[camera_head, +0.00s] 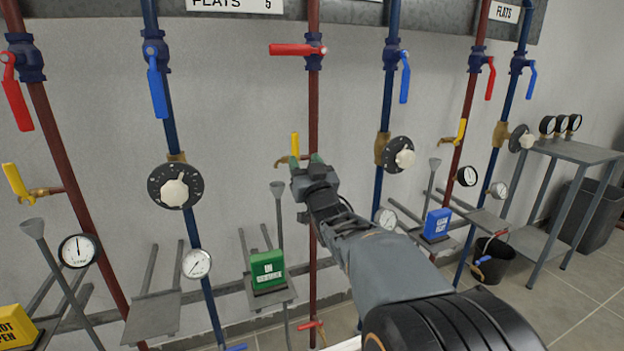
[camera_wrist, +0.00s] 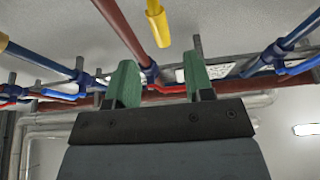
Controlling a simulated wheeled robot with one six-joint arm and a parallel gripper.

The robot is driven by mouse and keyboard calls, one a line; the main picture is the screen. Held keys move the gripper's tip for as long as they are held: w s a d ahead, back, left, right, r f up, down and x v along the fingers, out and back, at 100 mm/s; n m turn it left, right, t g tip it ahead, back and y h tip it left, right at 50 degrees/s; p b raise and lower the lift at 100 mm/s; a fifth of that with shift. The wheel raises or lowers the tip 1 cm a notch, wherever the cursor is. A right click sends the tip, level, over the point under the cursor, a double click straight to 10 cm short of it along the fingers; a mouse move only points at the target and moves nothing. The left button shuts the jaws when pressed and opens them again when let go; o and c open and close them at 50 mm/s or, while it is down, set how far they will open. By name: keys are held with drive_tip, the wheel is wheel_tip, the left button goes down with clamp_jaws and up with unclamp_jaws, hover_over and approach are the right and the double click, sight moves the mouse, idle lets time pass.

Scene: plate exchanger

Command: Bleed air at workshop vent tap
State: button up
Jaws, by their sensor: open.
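A vent tap with a yellow lever (camera_head: 295,145) sits on the middle red pipe (camera_head: 313,100). Its lever points up and its brass spout sticks out to the left. My gripper (camera_head: 316,160), with green fingertips, is just right of this tap and hides part of the pipe. In the wrist view the gripper (camera_wrist: 161,82) is open and empty. The yellow lever (camera_wrist: 158,24) shows beyond the fingers, above the gap and apart from them. Other yellow-lever taps are on the left red pipe (camera_head: 18,184) and the right red pipe (camera_head: 461,131). No workshop label is readable.
A red handle (camera_head: 297,49) lies crosswise on the middle pipe above. Black dials (camera_head: 175,186) sit on the blue pipes. A green block (camera_head: 268,269) is on a shelf below; a funnel (camera_head: 277,188) stands left of my gripper. A bucket (camera_head: 493,262) is on the right.

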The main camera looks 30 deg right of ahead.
drive_tip(key=shift+v, duration=2.85)
drive_tip(key=s+a+r+g+y+p, duration=0.1)
drive_tip(key=s+a+r+g+p, duration=0.2)
drive_tip(key=p, duration=0.8)
drive_tip(key=s+a+r+n+g+y+p, duration=0.1)
drive_tip(key=s+a+r+g+p, duration=0.2)
drive_tip(key=s+a+g+p, duration=0.2)
drive_tip(key=s+a+r+n+g+y+p, duration=0.1)
drive_tip(key=s+a+r+g+p, duration=0.2)
drive_tip(key=s+g+p, duration=0.6)
drive_tip(key=a+g+p, duration=0.1)
drive_tip(key=p, duration=0.6)
drive_tip(key=shift+s+a+r+g+p, duration=0.2)
drive_tip(key=shift+a+r+g+p, duration=0.1)
drive_tip(key=shift+a+p, duration=0.1)
drive_tip(key=shift+c, duration=0.5)
